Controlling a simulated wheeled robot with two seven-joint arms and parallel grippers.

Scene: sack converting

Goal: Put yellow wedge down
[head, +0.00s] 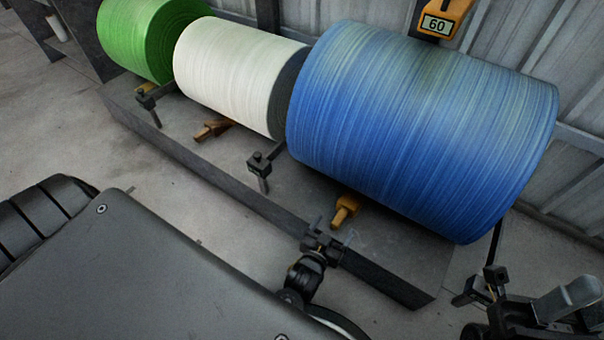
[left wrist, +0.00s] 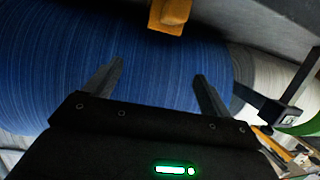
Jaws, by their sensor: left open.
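A yellow wedge (head: 345,209) rests on the dark grey platform at the foot of the large blue roll (head: 420,125). My left gripper (head: 336,232) is open and empty, just in front of the wedge and apart from it. In the left wrist view, the yellow wedge (left wrist: 169,14) shows at the top, beyond the spread fingertips of the left gripper (left wrist: 158,70). Nothing lies between the fingers. What seems to be my right gripper (head: 485,288) is at the bottom right, dark against a bracket; its jaws are unclear.
A white roll (head: 235,70) and a green roll (head: 145,38) stand left of the blue one. Another yellow wedge (head: 212,129) lies by the white roll. Black brackets (head: 262,165) stick out along the platform (head: 235,190). A yellow label holder (head: 440,20) reads 60.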

